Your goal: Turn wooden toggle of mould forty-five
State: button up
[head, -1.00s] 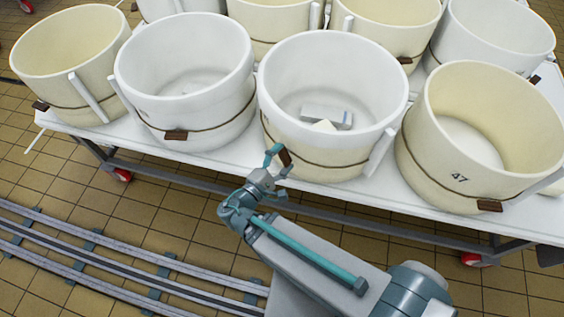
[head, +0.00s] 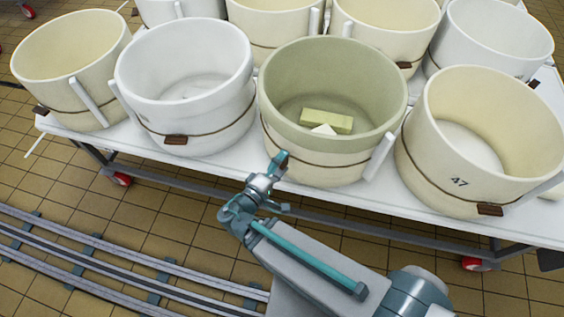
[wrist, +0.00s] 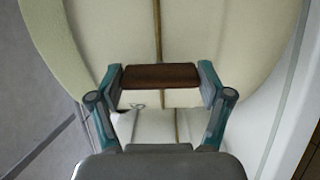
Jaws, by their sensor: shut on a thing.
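The wooden toggle (wrist: 160,77) is a dark brown block on the cord (wrist: 157,25) around the middle front mould (head: 330,175). In the wrist view it lies crosswise to the cord, between both fingertips. My gripper (wrist: 162,80) is shut on its two ends. In the head view my gripper (head: 280,183) is at the mould's lower left front, one finger above the other, and the toggle is hidden there. The mould is cream with a pale green upper part and holds a yellowish block (head: 327,121) and a white piece. I see no readable number on it.
A mould marked 47 (head: 480,145) stands close on the right, a white mould (head: 190,95) on the left, with more behind. They share a white wheeled table (head: 222,165). Rails (head: 120,262) cross the tiled floor at lower left.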

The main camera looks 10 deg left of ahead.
jog(key=o, duration=1.1)
jog(key=v, duration=1.2)
